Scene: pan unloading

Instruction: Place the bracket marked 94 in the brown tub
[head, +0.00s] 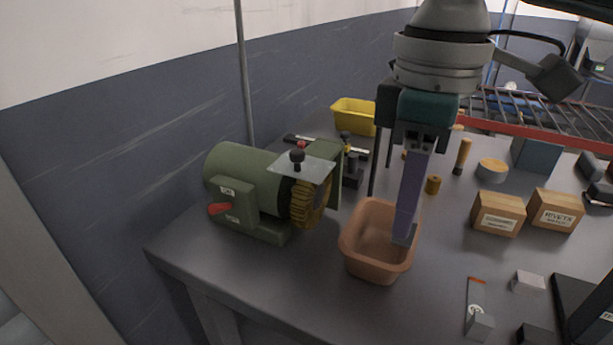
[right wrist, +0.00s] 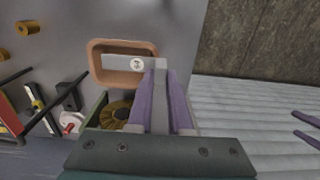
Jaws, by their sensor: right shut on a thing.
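My right gripper (head: 408,215) points down over the brown tub (head: 350,242), its long purple fingers shut on a grey bracket (head: 404,238). In the right wrist view, the bracket (right wrist: 115,62) is L-shaped: one leg is between the purple fingers (right wrist: 161,90), the other extends left across the tub opening. That leg carries a round white label, too small to read. The tub (right wrist: 94,70) shows behind it. I cannot tell whether the bracket touches the tub.
A green bench grinder (head: 238,170) stands left of the tub. A yellow bin (head: 352,113) is behind. Two cardboard boxes (head: 497,222) (head: 556,212) stand right. Another bracket (head: 475,296) with an orange end and a grey block (head: 528,282) lie at front right.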

